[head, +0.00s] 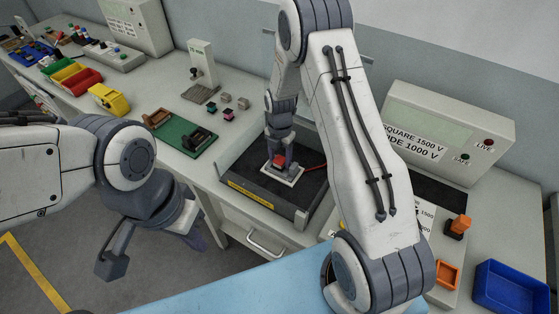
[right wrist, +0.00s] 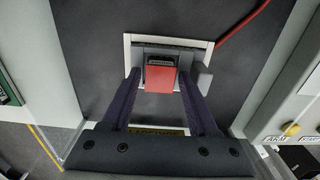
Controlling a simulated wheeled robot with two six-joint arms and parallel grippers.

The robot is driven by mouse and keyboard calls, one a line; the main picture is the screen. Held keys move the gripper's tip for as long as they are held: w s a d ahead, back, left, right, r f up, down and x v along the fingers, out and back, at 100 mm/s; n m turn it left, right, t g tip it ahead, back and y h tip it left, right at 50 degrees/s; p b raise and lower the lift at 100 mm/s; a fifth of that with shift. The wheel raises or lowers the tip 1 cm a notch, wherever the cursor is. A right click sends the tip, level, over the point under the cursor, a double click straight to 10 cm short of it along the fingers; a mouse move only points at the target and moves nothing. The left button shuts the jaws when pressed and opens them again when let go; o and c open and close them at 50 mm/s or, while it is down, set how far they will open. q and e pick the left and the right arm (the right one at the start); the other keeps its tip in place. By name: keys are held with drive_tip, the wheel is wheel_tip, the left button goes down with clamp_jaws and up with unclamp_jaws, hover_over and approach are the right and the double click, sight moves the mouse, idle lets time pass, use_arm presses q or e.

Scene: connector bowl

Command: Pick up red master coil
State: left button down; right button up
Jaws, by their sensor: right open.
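The red master coil (right wrist: 160,79) sits in a grey holder on a white square plate (right wrist: 128,56) on the dark tray. In the head view the red coil (head: 279,161) shows only partly under my right gripper (head: 282,158). In the right wrist view my right gripper (right wrist: 162,92) is open, one finger on each side of the coil. Its fingertips reach down beside the holder; I cannot tell whether they touch. My left gripper (head: 152,252) is open and empty, hanging over the floor in front of the bench.
The dark tray (head: 233,192) has a raised rim and a yellow label. A red cable (head: 314,167) runs from the plate. A green board (head: 187,136) lies to the left.

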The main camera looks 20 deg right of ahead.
drive_tip(key=shift+f, duration=0.25)
clamp_jaws()
drive_tip(key=shift+r, duration=0.1)
